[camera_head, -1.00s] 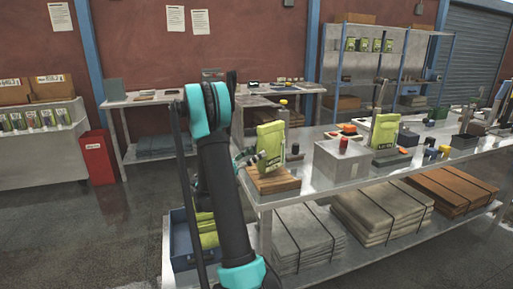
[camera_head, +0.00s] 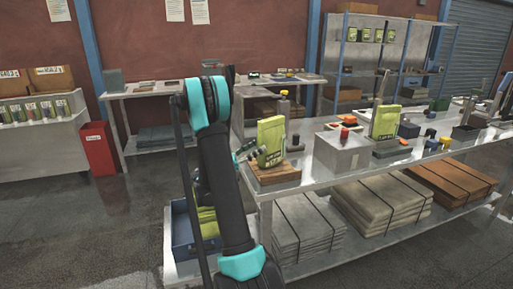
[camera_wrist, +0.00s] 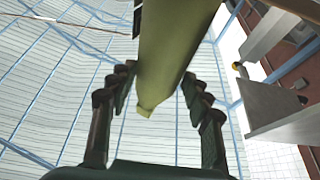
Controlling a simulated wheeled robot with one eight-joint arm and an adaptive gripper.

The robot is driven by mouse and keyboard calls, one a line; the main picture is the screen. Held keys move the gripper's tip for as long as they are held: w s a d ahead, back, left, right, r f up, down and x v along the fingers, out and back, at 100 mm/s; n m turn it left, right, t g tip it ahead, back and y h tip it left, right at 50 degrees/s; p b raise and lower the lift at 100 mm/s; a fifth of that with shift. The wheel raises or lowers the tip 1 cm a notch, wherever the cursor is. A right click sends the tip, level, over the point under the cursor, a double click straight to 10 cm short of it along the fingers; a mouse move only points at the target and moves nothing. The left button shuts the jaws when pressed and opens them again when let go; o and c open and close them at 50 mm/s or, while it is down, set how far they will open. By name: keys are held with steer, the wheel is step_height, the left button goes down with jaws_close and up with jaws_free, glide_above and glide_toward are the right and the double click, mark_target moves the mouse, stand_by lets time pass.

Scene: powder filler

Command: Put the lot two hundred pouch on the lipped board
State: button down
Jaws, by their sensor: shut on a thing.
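A yellow-green pouch (camera_head: 270,142) stands nearly upright, leaning slightly, over the wooden board (camera_head: 274,176) at the near left corner of the metal table. Its print is too small to read for a lot number. My gripper (camera_head: 250,152) comes from the left and is shut on this pouch. In the wrist view the pouch (camera_wrist: 172,50) lies between the two dark fingers (camera_wrist: 158,98). The pouch's lower edge is at the board's top; I cannot tell whether it touches or hovers just above. My arm hides part of the area to the left.
A second green pouch (camera_head: 384,122) stands on a dark base farther right. A grey box (camera_head: 342,152) with a red button sits between them. A blue bin (camera_head: 184,236) with green pouches is on the lower shelf. Small parts crowd the right of the table.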

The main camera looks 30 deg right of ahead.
steer(key=shift+f, duration=0.4)
steer(key=c, duration=0.6)
jaws_free()
